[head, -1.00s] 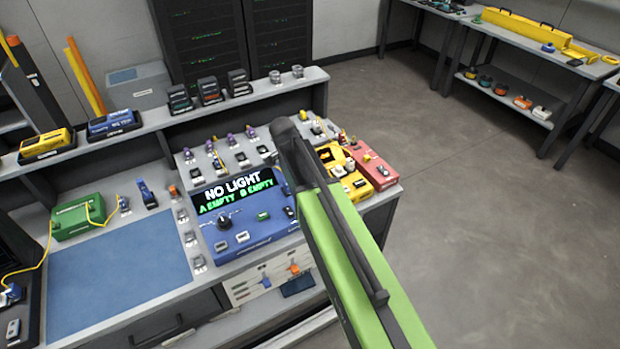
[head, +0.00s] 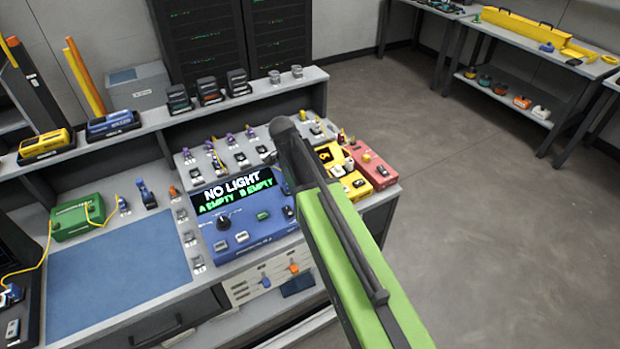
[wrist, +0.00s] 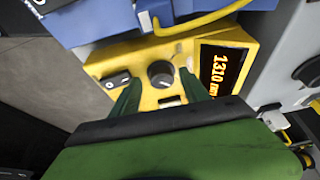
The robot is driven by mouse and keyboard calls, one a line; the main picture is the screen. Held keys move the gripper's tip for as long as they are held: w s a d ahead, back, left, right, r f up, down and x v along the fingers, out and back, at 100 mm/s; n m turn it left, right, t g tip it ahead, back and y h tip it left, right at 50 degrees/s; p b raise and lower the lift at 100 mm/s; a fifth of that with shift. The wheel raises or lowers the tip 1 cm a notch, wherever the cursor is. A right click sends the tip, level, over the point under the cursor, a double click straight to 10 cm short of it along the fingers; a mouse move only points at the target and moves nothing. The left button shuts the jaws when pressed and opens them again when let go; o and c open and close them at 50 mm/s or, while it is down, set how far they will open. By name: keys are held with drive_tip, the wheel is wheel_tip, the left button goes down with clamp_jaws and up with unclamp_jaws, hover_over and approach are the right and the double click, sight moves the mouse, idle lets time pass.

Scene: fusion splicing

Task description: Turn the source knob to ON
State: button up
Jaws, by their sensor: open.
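The yellow source unit (wrist: 225,40) fills the middle of the wrist view, with a round black knob (wrist: 161,74) on its face. Its dark display (wrist: 219,70) shows orange "1310" and more orange characters that I cannot read surely. My gripper (wrist: 160,91) is open, with its two green fingers apart on either side below the knob. I cannot tell whether they touch it. In the head view the yellow unit (head: 358,184) is partly behind my green arm, and the gripper is hidden there.
A blue meter (head: 250,222) reading "NO LIGHT, A EMPTY, B EMPTY" stands left of the arm. A red unit (head: 372,164) stands close right of the yellow one. A blue box (wrist: 110,20) and a yellow cable (wrist: 200,20) lie beside the source. A blue mat (head: 115,265) is clear.

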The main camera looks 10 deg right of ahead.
drive_tip(key=p+v, duration=1.6)
drive_tip(key=v, duration=0.1)
drive_tip(key=shift+a+r, duration=0.15)
drive_tip(key=shift+s, duration=0.1)
drive_tip(key=s+d+f+y+b, duration=0.1)
drive_tip(key=s+d+f+b, duration=0.35)
drive_tip(key=d, duration=0.45)
drive_tip(key=s+a+f+n+g+y, duration=0.1)
drive_tip(key=s+a+n+y, duration=0.1)
drive_tip(key=s+n, duration=0.6)
drive_tip(key=n+y, duration=0.1)
drive_tip(key=n, duration=0.5)
drive_tip(key=shift+a+f+n, duration=0.25)
drive_tip(key=shift+f+n, duration=0.05)
drive_tip(key=shift+f, duration=0.1)
